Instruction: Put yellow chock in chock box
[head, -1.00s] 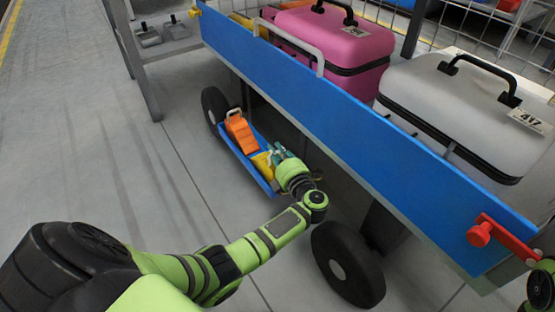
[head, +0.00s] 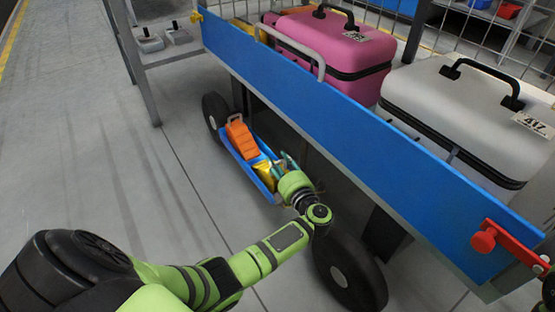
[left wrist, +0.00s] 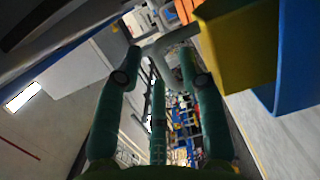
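The yellow chock (head: 264,170) sits in the near part of the blue chock box (head: 236,158), which is low beside the cart between its wheels. An orange chock (head: 242,142) with a handle lies in the box's far part. My left gripper (head: 287,163) is at the near end of the box, beside the yellow chock, and partly hides it. In the left wrist view, the gripper (left wrist: 160,62) has its fingers apart, with a grey curved handle (left wrist: 172,40) near the fingertips. The yellow chock (left wrist: 240,48) and the blue box wall (left wrist: 298,55) are right of the fingers. Contact is unclear.
The cart's blue side panel (head: 330,95) overhangs the box. A black wheel (head: 350,270) stands close to my left wrist. Pink (head: 335,45) and white (head: 455,105) suitcases ride on the cart. A red lever (head: 485,241) sticks out at right. The floor left of the box is clear.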

